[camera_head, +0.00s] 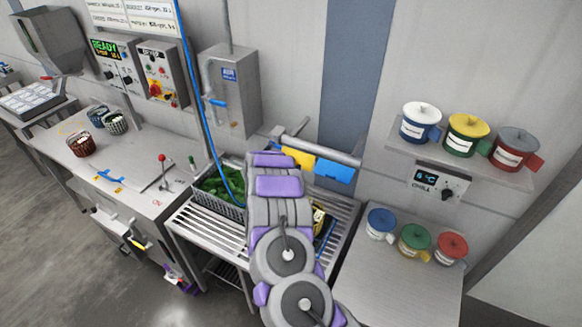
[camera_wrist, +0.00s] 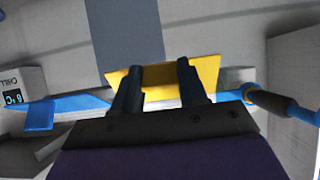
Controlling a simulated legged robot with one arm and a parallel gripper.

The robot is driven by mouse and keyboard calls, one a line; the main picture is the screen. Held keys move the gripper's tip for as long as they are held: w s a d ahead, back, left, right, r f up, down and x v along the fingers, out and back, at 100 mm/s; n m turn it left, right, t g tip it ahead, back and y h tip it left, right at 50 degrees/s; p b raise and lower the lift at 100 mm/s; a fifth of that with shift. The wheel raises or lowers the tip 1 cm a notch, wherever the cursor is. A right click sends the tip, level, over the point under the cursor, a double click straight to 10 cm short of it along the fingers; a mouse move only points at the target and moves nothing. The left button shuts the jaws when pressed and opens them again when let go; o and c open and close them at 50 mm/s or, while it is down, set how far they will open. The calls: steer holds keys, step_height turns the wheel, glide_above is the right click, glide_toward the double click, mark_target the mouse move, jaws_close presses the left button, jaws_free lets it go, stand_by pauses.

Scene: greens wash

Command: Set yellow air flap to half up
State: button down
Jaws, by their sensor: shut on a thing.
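The yellow air flap (camera_head: 298,157) hangs from the grey pipe on the back wall, left of a blue flap (camera_head: 334,171). My arm covers its left part in the head view. In the wrist view the yellow flap (camera_wrist: 204,76) spreads wide across the middle. My gripper (camera_wrist: 156,80) has its two dark fingers against the yellow flap and is shut on it. The flap looks tilted in the wrist view, but its exact angle is hard to tell. In the head view my fingertips are hidden behind my arm.
The grey air pipe (camera_head: 341,157) runs along the wall. Below lies a slatted draining bench (camera_head: 205,228) with a crate of greens (camera_head: 213,179). A blue hose (camera_head: 193,65) hangs left of my arm. Lidded mugs stand on the wall shelf (camera_head: 398,152) and right table (camera_head: 385,275).

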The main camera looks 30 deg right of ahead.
steer(key=shift+w, duration=0.1)
steer(key=c, duration=1.1)
jaws_free()
steer(key=o, duration=0.5)
steer(key=shift+w+f, duration=0.1)
steer(key=shift+a, duration=0.1)
steer(key=b+v, duration=0.1)
steer(key=v, duration=1.6)
steer(key=shift+a, duration=0.1)
steer(key=shift+c, duration=0.2)
